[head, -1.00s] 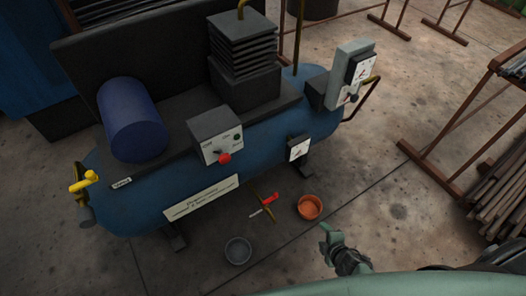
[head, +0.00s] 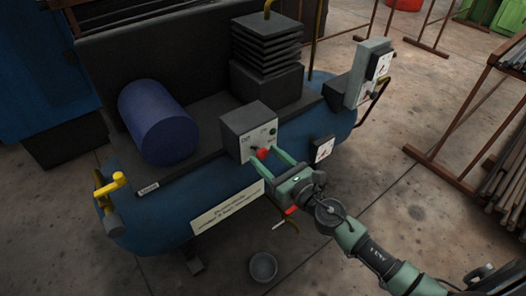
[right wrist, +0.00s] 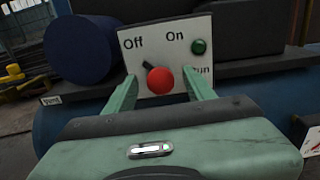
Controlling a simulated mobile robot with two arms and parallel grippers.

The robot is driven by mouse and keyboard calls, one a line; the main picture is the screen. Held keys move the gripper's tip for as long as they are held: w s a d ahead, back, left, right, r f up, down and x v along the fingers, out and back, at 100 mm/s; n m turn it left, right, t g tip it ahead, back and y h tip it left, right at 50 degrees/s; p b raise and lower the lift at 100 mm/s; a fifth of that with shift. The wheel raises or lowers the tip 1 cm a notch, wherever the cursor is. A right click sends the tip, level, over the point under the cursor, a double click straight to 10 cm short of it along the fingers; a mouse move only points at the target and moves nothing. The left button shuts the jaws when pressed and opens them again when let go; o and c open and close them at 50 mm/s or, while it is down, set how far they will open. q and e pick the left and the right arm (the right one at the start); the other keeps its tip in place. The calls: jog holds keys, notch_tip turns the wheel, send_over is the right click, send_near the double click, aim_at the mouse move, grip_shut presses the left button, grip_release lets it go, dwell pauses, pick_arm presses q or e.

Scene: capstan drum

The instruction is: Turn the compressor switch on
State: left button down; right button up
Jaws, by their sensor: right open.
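The compressor is a blue tank (head: 165,215) with a grey switch box (head: 249,119) on its front. The box's white panel (right wrist: 162,44) reads "Off" at left and "On" at right in the right wrist view. The switch is a red knob (right wrist: 160,81) with a black lever (right wrist: 151,66) leaning up and left towards "Off"; the knob also shows in the head view (head: 262,154). A green lamp (right wrist: 199,47) sits above "Run". My right gripper (head: 265,152) is open, its fingers on either side of the knob, with gaps visible in the wrist view. My left gripper is out of view.
A blue motor cylinder (head: 157,121) and a ribbed black block (head: 266,62) stand on top. A gauge (head: 323,149) is right of the box. A red-handled valve (head: 291,210) sits below my gripper. A grey bowl (head: 263,266) is on the floor.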

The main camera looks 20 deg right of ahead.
jog(key=shift+x, duration=1.2)
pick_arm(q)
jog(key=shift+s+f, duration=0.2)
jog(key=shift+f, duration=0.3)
pick_arm(e)
grip_shut()
